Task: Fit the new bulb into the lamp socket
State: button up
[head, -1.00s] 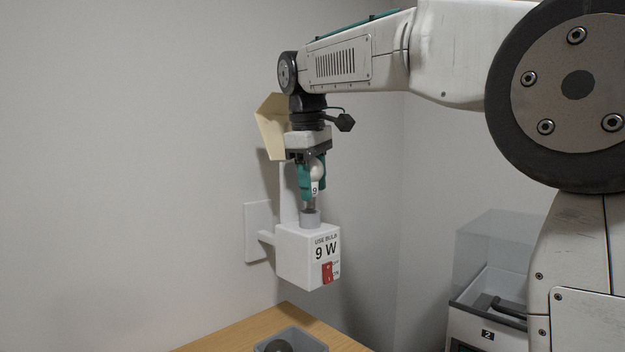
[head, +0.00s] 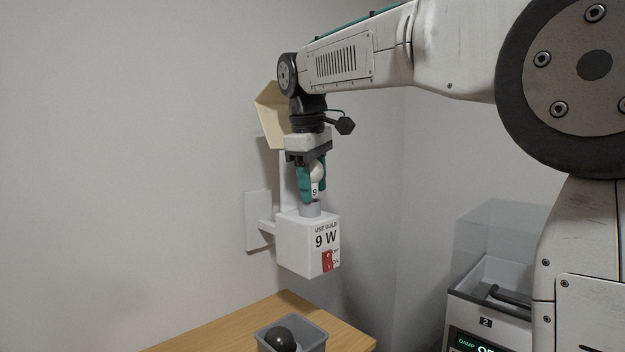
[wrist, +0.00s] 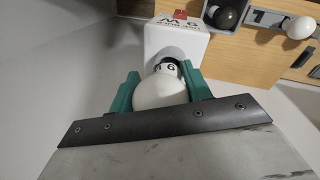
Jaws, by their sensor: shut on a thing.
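The new bulb (head: 317,174) is white with a "9" on its neck, and it points neck down. My gripper (head: 312,190) is shut on it, with green fingers on both sides of the glass. The bulb also shows between the fingers in the wrist view (wrist: 162,92). The lamp socket (head: 310,209) is a grey collar on top of a white wall-mounted box (head: 300,245) marked "USE BULB 9 W". The bulb's lower end is at the collar's mouth; how deep it sits is hidden. A red switch (head: 327,261) is on the box's front.
A cream lampshade (head: 270,112) stands behind my wrist, close to it. Below is a wooden table (head: 220,330) with a grey bin (head: 318,340) holding a dark bulb (head: 280,339). Another white bulb (wrist: 299,27) shows in the wrist view.

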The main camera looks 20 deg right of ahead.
jog(key=o, duration=1.1)
jog(key=r, duration=0.5)
jog(key=s+a+r, duration=0.1)
jog(key=r, duration=0.1)
jog(key=shift+r, duration=0.3)
jog(key=s+d+f+m, duration=0.1)
jog(key=s+f+m, duration=0.1)
jog(key=s+f, duration=0.8)
jog(key=s+d+f+m+y, duration=0.1)
jog(key=s+f+m, duration=0.2)
jog(key=s+f, duration=0.7)
jog(key=s+d+f+m, duration=0.1)
jog(key=s+f+m, duration=0.2)
jog(key=s+f, duration=0.7)
jog(key=shift+s+d+y, duration=0.15)
jog(key=shift+s+y, duration=0.15)
jog(key=shift+s, duration=0.15)
